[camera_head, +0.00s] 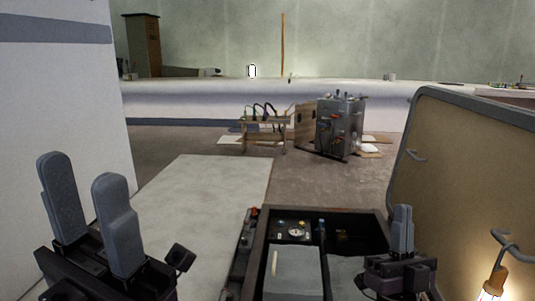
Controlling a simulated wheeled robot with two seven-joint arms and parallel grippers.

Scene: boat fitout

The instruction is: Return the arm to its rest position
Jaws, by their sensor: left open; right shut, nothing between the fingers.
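My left gripper (92,222) is at the lower left, its two grey fingers pointing up with a clear gap between them. It is open and empty, in front of the white wall. My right gripper (402,232) is at the lower right, its grey fingers together and pointing up. It is shut with nothing seen in it. It is over or in front of the right part of a dark open box (262,250); I cannot tell if they touch.
A tan panel (460,165) stands close on the right, with a lit lamp (495,285) by it. A white wall (60,110) rises on the left. A pale mat (205,195) lies on the floor. A grey machine (338,125) and a small wooden stand (265,124) are further back.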

